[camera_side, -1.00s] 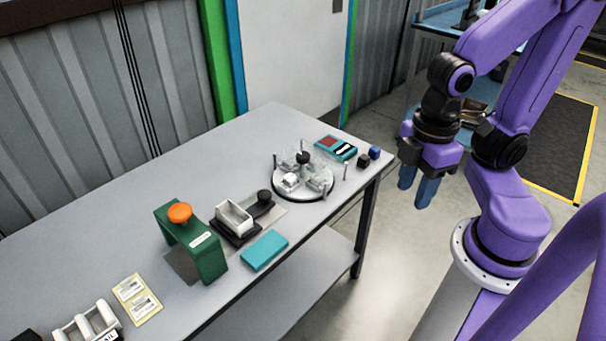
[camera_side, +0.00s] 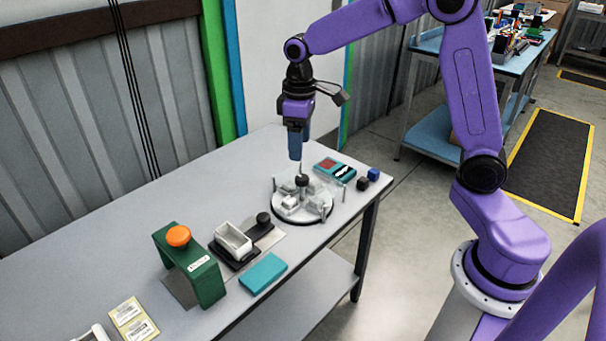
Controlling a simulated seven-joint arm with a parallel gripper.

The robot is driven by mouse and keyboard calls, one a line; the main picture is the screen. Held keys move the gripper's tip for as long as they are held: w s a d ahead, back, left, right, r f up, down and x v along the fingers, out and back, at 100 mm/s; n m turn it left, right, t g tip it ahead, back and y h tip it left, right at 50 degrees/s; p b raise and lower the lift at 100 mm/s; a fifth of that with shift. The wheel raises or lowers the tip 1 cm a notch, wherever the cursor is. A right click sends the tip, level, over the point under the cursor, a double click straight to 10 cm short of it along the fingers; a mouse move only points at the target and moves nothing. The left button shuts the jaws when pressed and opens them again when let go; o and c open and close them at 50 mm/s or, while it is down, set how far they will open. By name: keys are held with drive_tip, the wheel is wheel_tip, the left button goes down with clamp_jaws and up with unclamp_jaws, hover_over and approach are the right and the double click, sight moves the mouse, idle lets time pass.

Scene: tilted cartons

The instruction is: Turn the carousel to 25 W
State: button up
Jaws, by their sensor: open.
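The carousel (camera_side: 288,214) is a round light disc with a dark base edge, near the right end of the grey table. It carries clear dividers, small light pieces and thin upright posts, with a dark knob (camera_side: 302,180) at its centre. Any wattage markings are too small to read. My gripper (camera_side: 296,158) points down above the back of the carousel, apart from the knob. Its blue fingers overlap in this view, so the gap between them is hidden. Nothing shows between them.
A white tray on a dark slide (camera_side: 233,241), a teal block (camera_side: 263,273) and a green press (camera_side: 200,270) stand front left. The back left table is clear.

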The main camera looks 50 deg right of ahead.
sight(303, 177)
drive_tip(key=w+d+f+m, duration=0.3)
drive_tip(key=w+d, duration=0.6)
drive_tip(key=d, duration=0.2)
wheel_tip(303, 177, down, 17)
drive_tip(key=shift+w+d+f, duration=0.1)
drive_tip(key=shift+d+f, duration=0.05)
clamp_jaws()
